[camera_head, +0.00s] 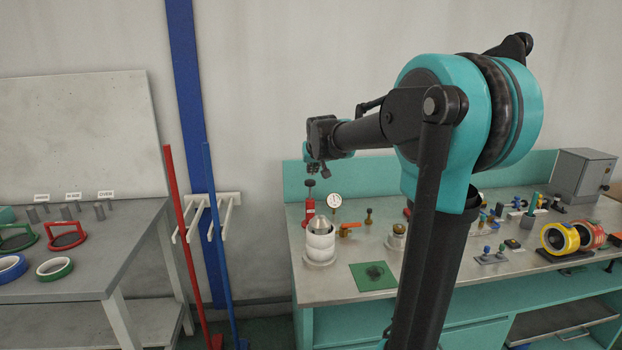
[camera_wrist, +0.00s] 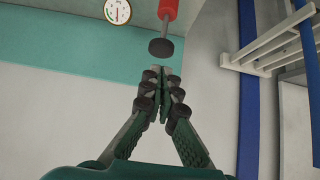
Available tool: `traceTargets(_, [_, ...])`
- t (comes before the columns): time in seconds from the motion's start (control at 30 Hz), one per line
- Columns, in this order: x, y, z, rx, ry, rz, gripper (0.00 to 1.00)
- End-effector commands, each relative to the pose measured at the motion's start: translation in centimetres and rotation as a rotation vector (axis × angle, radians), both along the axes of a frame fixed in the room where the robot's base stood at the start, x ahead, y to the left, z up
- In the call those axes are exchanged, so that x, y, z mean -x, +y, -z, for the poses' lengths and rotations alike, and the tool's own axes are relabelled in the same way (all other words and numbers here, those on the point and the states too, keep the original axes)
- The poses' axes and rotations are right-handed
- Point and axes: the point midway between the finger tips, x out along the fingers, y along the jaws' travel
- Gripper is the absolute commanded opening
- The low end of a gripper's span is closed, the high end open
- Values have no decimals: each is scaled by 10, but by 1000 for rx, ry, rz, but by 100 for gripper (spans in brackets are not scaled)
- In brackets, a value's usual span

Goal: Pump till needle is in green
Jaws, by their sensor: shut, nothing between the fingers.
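The pump is a red cylinder (camera_head: 309,212) with a black round knob (camera_head: 310,183) on a thin rod. It stands at the left end of the teal workbench. In the wrist view its black knob (camera_wrist: 162,48) shows just beyond my fingertips. A round white gauge (camera_head: 334,200) is right beside the pump. The gauge (camera_wrist: 118,11) also shows at the top of the wrist view, with some green on its dial; the needle's place is too small to tell. My gripper (camera_head: 318,170) is shut and empty just above the knob, apart from it. The fingertips (camera_wrist: 162,75) are together.
A white canister (camera_head: 320,243) and an orange-handled valve (camera_head: 349,227) stand close to the pump. A green mat (camera_head: 372,276) lies in front. Red and blue poles (camera_head: 216,240) and a white rack (camera_head: 232,206) stand left of the bench. A grey table (camera_head: 120,245) is further left.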

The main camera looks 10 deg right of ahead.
Motion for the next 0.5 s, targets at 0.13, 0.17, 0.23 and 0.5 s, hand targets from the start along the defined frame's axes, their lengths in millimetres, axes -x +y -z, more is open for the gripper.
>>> traceTargets(0.13, [17,0,-16,0,0,0,0])
traceTargets(0.17, [19,0,-19,0,-1,0,0])
traceTargets(0.23, [24,0,-24,0,-1,0,0])
traceTargets(0.5, [30,0,-30,0,-1,0,0])
